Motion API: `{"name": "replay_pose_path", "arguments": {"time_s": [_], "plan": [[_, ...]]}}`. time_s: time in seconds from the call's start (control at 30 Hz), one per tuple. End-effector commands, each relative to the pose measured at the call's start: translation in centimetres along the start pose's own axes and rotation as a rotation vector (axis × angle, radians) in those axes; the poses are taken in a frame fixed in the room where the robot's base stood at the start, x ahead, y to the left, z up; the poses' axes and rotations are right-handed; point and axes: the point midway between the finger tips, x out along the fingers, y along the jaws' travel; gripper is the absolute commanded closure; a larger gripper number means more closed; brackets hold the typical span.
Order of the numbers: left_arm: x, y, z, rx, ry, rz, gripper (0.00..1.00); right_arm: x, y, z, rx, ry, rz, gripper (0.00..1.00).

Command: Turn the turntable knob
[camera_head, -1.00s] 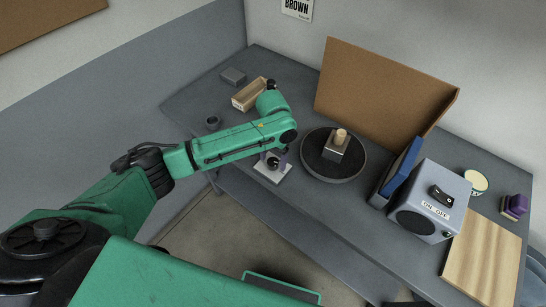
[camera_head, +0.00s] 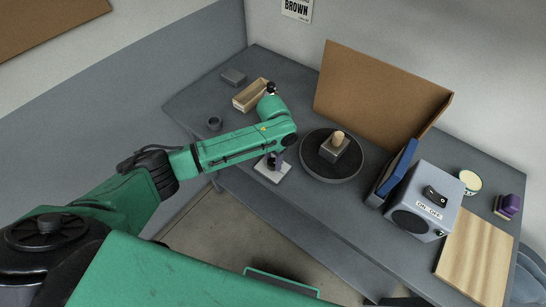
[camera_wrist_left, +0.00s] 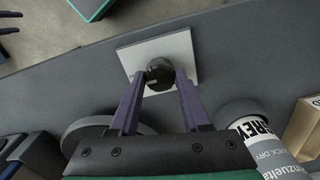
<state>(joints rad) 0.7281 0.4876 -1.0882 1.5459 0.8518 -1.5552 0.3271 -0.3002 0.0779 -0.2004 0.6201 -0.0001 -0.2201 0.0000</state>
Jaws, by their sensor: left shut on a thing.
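The turntable knob (camera_wrist_left: 159,73) is a round black knob on a square white plate (camera_wrist_left: 185,43) near the table's front edge. The plate also shows in the head view (camera_head: 266,174). My left gripper (camera_wrist_left: 160,76) points down over the plate with its purple fingers shut on the knob, one on each side. In the head view my left gripper (camera_head: 275,163) hides much of the knob. The dark round turntable (camera_head: 318,168) is just right of the plate, carrying a small block with a tan top (camera_head: 338,144). Two purple fingers of my right gripper (camera_wrist_left: 14,23) stand apart at the wrist view's upper left corner.
A brown board (camera_head: 370,95) stands behind the turntable. A blue panel (camera_head: 397,170) and a grey ON/OFF box (camera_head: 428,185) stand to the right. A wooden tray (camera_head: 250,96) and a small cylinder (camera_head: 214,123) are to the left. A can labelled GREY (camera_wrist_left: 256,135) is near the left gripper.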

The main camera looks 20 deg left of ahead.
Motion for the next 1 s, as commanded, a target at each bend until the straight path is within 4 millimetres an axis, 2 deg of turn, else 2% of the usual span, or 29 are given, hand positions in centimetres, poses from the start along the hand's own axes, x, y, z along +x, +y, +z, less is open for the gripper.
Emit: {"name": "replay_pose_path", "arguments": {"time_s": [0.1,0.13,0.17,0.2,0.57,0.67,1.0], "plan": [[-0.1,-0.1,-0.1,0.000,0.004,-0.002,1.00,0.0,0.0,0.0,0.000,0.000,0.000,0.34],[-0.1,-0.1,-0.1,0.000,0.004,-0.002,0.42,0.0,0.0,0.0,0.000,0.000,0.000,0.34],[-0.1,-0.1,-0.1,-0.001,0.004,-0.002,0.30,0.0,0.0,0.0,0.000,0.000,0.000,0.34],[-0.1,-0.1,-0.1,-0.001,0.004,-0.002,0.23,0.0,0.0,0.0,0.000,0.000,0.000,0.34],[-0.5,0.0,-0.1,-0.002,0.003,0.000,0.23,0.1,0.1,0.0,0.000,0.000,0.002,0.34],[-2.1,0.0,-0.1,-0.001,0.005,0.000,0.23,0.4,0.2,0.1,0.000,0.000,0.002,0.34],[-11.7,0.0,-0.1,0.001,0.008,-0.002,0.23,1.8,0.2,0.2,0.000,0.000,0.003,0.34]]}}
